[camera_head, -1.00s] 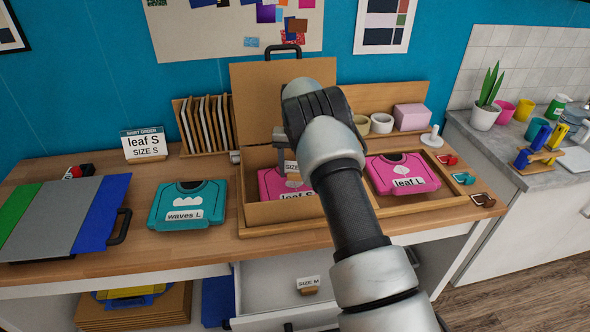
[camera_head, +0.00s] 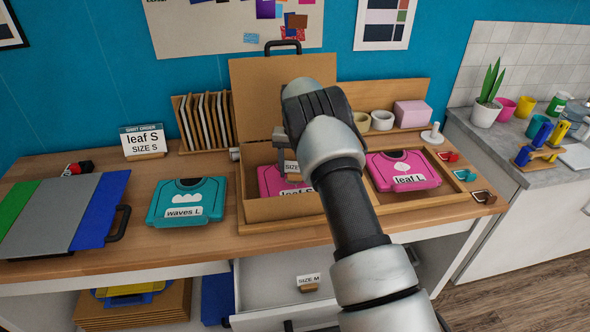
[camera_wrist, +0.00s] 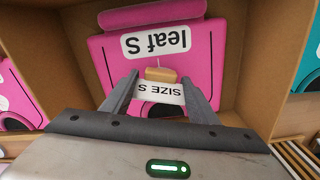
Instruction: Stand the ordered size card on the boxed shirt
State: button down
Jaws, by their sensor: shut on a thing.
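My gripper (camera_wrist: 160,95) is shut on the size S card (camera_wrist: 160,91), a white "SIZE S" card with a small wooden base. In the head view the card (camera_head: 292,167) is upright at the fingertips, partly hidden by my arm. It is over the pink "leaf S" shirt (camera_wrist: 190,70), which lies in the open cardboard box (camera_head: 285,213). I cannot tell whether the card's base touches the shirt. The order sign (camera_head: 143,141) reads "leaf S, SIZE S". A "SIZE M" card (camera_head: 308,282) stands in the open drawer below.
The box lid (camera_head: 270,95) stands raised behind the box. A pink "leaf L" shirt (camera_head: 402,170) lies in a wooden tray on the right. A teal "waves L" shirt (camera_head: 187,200) lies on the counter at left. An open drawer (camera_head: 262,283) juts out in front.

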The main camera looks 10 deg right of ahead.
jog(key=shift+f, duration=0.15)
jog(key=shift+f+b, duration=0.45)
jog(key=shift+f, duration=0.05)
jog(key=shift+f, duration=0.15)
dwell(0.4)
grip_release()
dwell(0.6)
jog(key=shift+r+p, duration=2.1)
jog(key=shift+r, duration=2.45)
